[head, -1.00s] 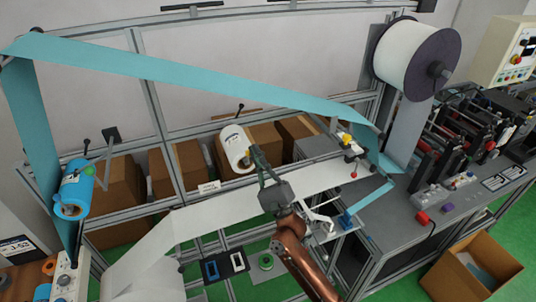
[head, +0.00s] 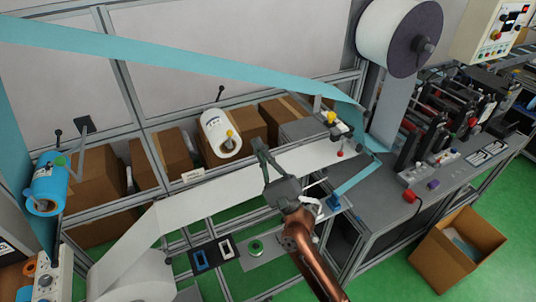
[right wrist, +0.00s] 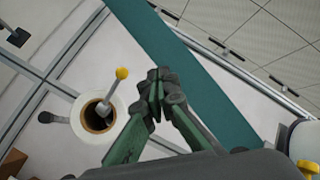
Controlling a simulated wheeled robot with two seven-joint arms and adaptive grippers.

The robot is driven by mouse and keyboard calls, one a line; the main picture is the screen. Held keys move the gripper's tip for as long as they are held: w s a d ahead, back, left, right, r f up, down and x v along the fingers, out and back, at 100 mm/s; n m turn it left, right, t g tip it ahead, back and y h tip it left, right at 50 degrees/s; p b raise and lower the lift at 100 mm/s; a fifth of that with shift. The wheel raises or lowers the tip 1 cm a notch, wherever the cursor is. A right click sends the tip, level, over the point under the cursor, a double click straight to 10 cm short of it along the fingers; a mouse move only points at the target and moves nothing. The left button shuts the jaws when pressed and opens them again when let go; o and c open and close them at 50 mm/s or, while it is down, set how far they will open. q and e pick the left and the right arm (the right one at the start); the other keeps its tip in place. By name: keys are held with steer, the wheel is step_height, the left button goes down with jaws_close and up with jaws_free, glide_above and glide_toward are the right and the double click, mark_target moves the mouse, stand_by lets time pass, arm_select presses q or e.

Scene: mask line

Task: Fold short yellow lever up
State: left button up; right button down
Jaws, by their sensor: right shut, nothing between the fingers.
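A short lever with a yellow knob (head: 229,134) stands at the front of the white roll (head: 212,128) on the back frame. In the right wrist view the lever (right wrist: 122,74) points up and slightly right from the roll's brown core. Another yellow knob (head: 331,117) sits on a small fixture further right. My right gripper (head: 259,147) is shut and empty, over the white web, right of the roll's lever and apart from it in the head view. In the right wrist view its closed fingertips (right wrist: 160,76) appear right of the knob. My left gripper is out of view.
The white web (head: 200,200) runs below my right arm. A teal band (head: 180,62) crosses above. Cardboard boxes (head: 160,150) stand behind the frame. A large white spool (head: 400,35) and a machine bench (head: 385,195) stand on the right.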

steer(key=s+d, duration=0.1)
steer(key=s+d+r, duration=0.1)
steer(key=s+d, duration=0.1)
steer(key=s, duration=0.1)
steer(key=shift+r, duration=0.25)
steer(key=shift+w+f, duration=0.1)
